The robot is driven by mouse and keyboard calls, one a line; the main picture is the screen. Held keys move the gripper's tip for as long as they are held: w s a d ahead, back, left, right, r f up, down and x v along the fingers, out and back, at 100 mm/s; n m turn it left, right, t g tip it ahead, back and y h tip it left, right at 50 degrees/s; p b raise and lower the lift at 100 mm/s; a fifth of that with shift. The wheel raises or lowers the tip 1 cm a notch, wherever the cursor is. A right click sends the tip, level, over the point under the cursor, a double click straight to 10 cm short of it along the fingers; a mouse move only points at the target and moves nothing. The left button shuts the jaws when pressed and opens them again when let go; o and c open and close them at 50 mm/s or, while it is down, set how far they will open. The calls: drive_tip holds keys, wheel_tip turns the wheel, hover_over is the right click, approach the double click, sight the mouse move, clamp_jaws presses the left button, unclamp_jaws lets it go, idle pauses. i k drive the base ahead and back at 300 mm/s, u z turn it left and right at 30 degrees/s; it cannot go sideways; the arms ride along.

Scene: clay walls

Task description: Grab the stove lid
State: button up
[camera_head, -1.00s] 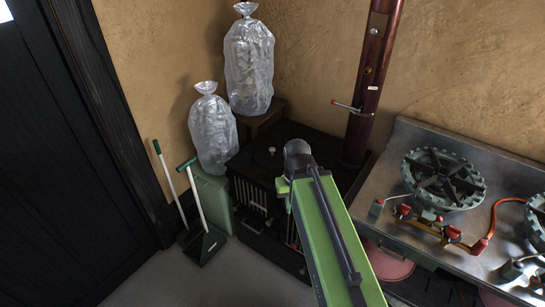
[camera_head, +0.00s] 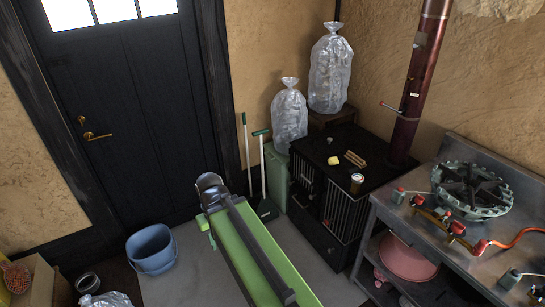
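The black stove (camera_head: 342,217) stands in the corner at the foot of the dark red flue pipe (camera_head: 412,100). On its flat black top is a small knob (camera_head: 330,140) near the back left, which may belong to the stove lid; the lid's outline is too dark to make out. My green arm reaches up from the bottom of the view. The dark rounded end of the arm, with my gripper (camera_head: 210,186), is over the floor to the left of the stove, apart from it. Its fingers cannot be made out.
On the stove top are a yellow piece (camera_head: 334,160), wooden sticks (camera_head: 355,159) and a small can (camera_head: 357,182). A metal counter (camera_head: 405,212) with a gas burner (camera_head: 472,190) is at right. A blue bucket (camera_head: 151,249) stands on the floor at left.

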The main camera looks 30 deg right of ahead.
sight(325, 144)
drive_tip(key=z, duration=0.4)
drive_tip(key=k, duration=0.2)
drive_tip(key=u, duration=0.1)
drive_tip(key=i, duration=1.95)
drive_tip(key=z, duration=0.4)
drive_tip(key=i, duration=0.85)
drive_tip(key=u, duration=0.15)
